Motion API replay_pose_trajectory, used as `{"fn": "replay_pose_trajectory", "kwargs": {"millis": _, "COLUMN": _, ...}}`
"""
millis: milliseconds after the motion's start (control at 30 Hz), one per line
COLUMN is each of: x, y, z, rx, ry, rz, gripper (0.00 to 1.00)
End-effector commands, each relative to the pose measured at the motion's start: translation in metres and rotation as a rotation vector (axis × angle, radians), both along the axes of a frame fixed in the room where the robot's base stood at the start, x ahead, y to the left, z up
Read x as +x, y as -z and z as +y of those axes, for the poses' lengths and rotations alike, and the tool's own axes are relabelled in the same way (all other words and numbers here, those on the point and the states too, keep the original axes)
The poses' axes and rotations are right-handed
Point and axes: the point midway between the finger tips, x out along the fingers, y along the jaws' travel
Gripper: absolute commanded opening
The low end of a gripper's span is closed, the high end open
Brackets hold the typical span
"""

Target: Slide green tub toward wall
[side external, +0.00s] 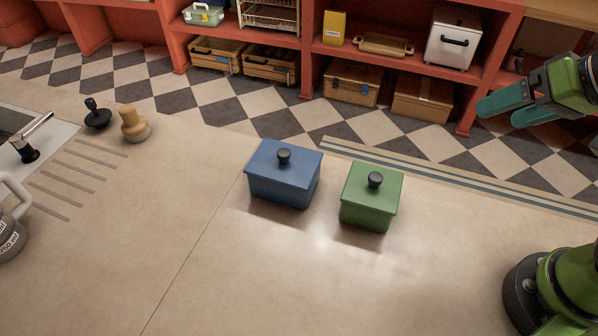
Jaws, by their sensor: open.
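The green tub (369,208) is a square lidded box with a round black knob on top. It stands upright on the beige counter (290,285), right of the middle of the view. A similar blue tub (282,182) stands to its left, with a narrow gap between them. My gripper (487,112), with teal fingers, is open and empty at the upper right, well away from both tubs and raised above the counter. No wall shows directly beside the green tub; a striped strip (455,176) runs along the counter's far edge behind it.
Red shelving (308,55) with boxes stands beyond the checkered floor. The counter's front middle is clear.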

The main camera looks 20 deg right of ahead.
Motion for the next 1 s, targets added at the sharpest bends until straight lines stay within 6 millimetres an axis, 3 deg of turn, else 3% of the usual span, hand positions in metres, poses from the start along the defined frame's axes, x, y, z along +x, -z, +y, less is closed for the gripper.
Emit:
{"fn": "replay_pose_trajectory", "kwargs": {"millis": 200, "x": 0.0, "y": 0.0, "z": 0.0, "rx": 0.0, "ry": 0.0, "rz": 0.0, "gripper": 0.82}}
{"fn": "replay_pose_trajectory", "kwargs": {"millis": 433, "x": 0.009, "y": 0.014, "z": 0.002, "rx": -0.002, "ry": -0.011, "rz": 0.076, "gripper": 0.47}}
{"fn": "replay_pose_trajectory", "kwargs": {"millis": 733, "x": 0.077, "y": 0.036, "z": 0.012, "rx": 0.017, "ry": 0.018, "rz": 0.378, "gripper": 0.01}}
{"fn": "replay_pose_trajectory", "kwargs": {"millis": 1000, "x": 0.14, "y": 0.073, "z": 0.023, "rx": 0.045, "ry": 0.154, "rz": 0.685, "gripper": 0.0}}
